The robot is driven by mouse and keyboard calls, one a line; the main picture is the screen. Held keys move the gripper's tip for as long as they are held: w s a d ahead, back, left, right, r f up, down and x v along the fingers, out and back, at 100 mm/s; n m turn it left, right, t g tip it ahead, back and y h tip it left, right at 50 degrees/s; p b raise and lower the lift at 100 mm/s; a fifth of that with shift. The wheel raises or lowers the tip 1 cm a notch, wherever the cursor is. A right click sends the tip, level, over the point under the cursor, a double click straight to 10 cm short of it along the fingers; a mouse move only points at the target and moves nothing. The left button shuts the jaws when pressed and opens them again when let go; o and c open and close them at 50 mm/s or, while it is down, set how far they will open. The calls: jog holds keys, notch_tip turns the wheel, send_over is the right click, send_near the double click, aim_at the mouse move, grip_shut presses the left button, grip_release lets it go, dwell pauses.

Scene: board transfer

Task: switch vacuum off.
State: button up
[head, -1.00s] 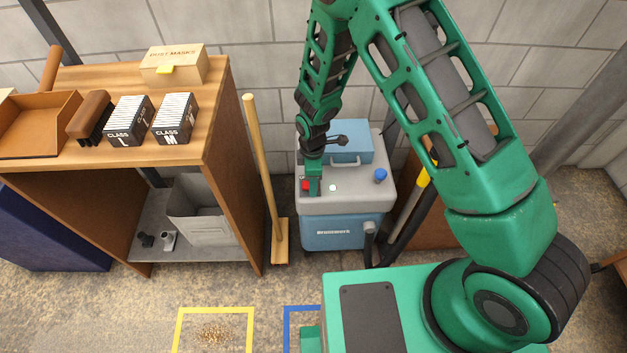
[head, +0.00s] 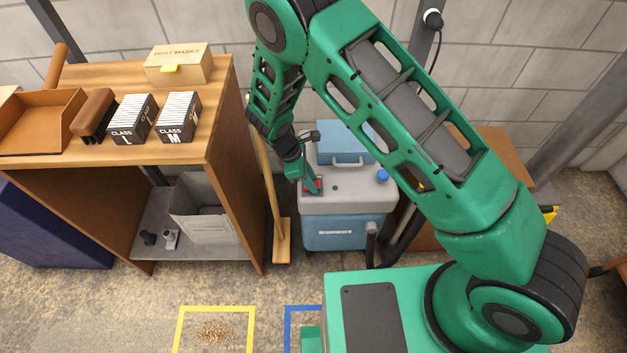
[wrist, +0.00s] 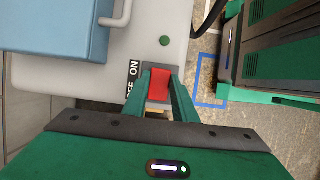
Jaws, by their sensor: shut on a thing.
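The vacuum (head: 345,232) is a blue and grey box standing on the floor against the wall. Its red switch (head: 318,184) is on the left of the grey top. The switch also shows in the wrist view (wrist: 160,86), beside a label reading ON and OFF. My gripper (head: 313,186) is down at the switch, tilted, with its green fingers closed on either side of the red part. Its fingers partly hide the switch in the head view. The small round indicator light (wrist: 164,41) beside it is dark green, not lit.
A wooden bench (head: 218,120) with filter boxes and a brush stands at the left. A broom (head: 282,240) leans between it and the vacuum. The vacuum's blue knob (head: 383,175) and black hose (head: 392,245) are on its right side.

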jog(key=shift+w, duration=0.15)
jog(key=o, duration=1.1)
jog(key=shift+c, duration=0.2)
notch_tip(320, 180, up, 4)
jog(key=shift+r, duration=0.2)
jog(key=s+a+r, duration=0.6)
jog(key=s+a, duration=0.2)
jog(key=shift+s+r, duration=0.25)
jog(key=shift+s, duration=0.05)
